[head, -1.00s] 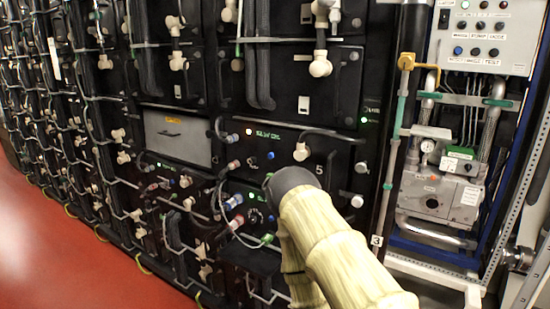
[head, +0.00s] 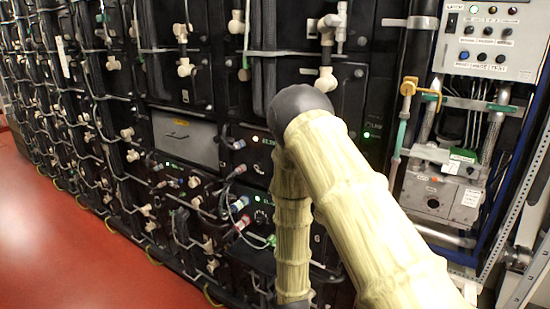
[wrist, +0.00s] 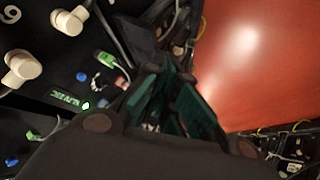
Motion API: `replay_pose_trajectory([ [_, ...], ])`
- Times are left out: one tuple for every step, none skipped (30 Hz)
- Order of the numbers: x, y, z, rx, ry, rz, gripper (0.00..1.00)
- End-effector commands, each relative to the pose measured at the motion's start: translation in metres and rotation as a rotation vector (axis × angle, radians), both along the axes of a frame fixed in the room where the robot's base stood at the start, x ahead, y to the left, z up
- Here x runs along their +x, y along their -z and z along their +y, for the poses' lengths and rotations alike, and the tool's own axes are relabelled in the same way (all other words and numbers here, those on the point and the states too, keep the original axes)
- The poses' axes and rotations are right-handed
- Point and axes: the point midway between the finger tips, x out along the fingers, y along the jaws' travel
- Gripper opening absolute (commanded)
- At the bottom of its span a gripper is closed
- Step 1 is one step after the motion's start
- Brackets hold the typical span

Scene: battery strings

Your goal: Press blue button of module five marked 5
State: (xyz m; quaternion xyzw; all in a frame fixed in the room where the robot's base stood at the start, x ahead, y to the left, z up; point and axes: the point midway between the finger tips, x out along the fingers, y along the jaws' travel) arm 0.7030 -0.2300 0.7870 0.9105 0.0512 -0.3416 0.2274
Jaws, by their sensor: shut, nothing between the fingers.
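The black modules fill the rack in the head view. The module that bore the 5 in the earlier head frame is now largely behind my arm, and its mark is hidden. In the wrist view, a black module face (wrist: 35,60) fills the left, with a turned digit that looks like a 9 or 6. A small blue button (wrist: 81,76) lies on that face near a green-lit display (wrist: 66,100). Another blue button (wrist: 12,162) shows at the lower left. My gripper (wrist: 178,80), with teal-sided fingers, is shut and empty, apart from these buttons. In the head view it is hidden or out of frame.
A grey panel (head: 185,140) and cables with connectors (head: 235,205) stand left of my arm. A control box (head: 490,40) and grey pipework (head: 440,190) are at the right. The red floor (head: 50,240) at the lower left is clear.

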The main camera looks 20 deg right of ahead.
Motion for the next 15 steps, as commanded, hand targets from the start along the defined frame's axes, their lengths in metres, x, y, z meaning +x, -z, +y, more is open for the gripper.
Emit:
replay_pose_trajectory([
  [0.02,-0.027,0.001,-0.022,-0.014,-0.047,0.0],
  [0.031,-0.039,0.001,-0.035,-0.021,-0.074,0.0],
  [0.045,-0.055,0.001,-0.055,-0.031,-0.109,0.0],
  [0.054,-0.067,0.001,-0.069,-0.038,-0.133,0.0],
  [0.064,-0.08,0.001,-0.084,-0.045,-0.159,0.0],
  [0.077,-0.097,0.001,-0.104,-0.054,-0.194,0.0],
  [0.086,-0.11,0.002,-0.118,-0.058,-0.218,0.0],
  [0.095,-0.123,0.002,-0.135,-0.064,-0.243,0.0],
  [0.108,-0.141,0.002,-0.154,-0.071,-0.278,0.0],
  [0.116,-0.154,0.002,-0.17,-0.076,-0.301,0.0],
  [0.124,-0.167,0.003,-0.186,-0.08,-0.325,0.0],
  [0.135,-0.186,0.003,-0.206,-0.086,-0.359,0.0],
  [0.142,-0.199,0.004,-0.223,-0.089,-0.382,0.0],
  [0.149,-0.212,0.004,-0.238,-0.091,-0.403,0.0],
  [0.159,-0.23,0.004,-0.258,-0.094,-0.434,0.0],
])
